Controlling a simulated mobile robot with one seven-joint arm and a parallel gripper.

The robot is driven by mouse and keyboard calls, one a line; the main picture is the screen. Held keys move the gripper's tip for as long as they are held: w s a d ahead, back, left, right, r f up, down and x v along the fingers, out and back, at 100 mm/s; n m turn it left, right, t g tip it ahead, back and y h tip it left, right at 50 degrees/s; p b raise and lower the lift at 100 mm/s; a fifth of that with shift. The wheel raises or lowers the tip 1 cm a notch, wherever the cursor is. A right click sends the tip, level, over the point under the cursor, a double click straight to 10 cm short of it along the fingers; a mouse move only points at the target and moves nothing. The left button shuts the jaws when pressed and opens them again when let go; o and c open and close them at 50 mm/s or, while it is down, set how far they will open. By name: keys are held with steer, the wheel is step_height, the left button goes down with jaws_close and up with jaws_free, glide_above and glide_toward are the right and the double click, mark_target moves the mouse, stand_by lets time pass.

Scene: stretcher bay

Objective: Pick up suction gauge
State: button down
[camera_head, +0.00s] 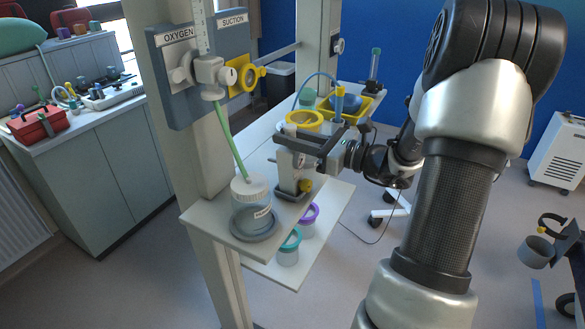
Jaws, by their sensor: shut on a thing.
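The suction gauge (287,174) appears to be the white upright body with a yellow knob low on its right side. It is upright, at or just above a small dark base (291,195) on the white shelf; I cannot tell whether it touches the base. My gripper (297,148) reaches in from the right and is shut on the upper part of the gauge. Its dark fingers hide part of the gauge's top and face.
A lidded clear jar (251,212) stands close on the left. A yellow-rimmed container (304,119) and a yellow bin (345,104) are behind. Above left is the OXYGEN/SUCTION panel (207,60) with a green tube. A lower shelf holds teal- and purple-rimmed cups (288,248).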

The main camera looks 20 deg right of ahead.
mark_target(290, 126)
steer(key=shift+r, duration=0.15)
steer(key=shift+r+p, duration=1.7)
steer(key=shift+r, duration=0.2)
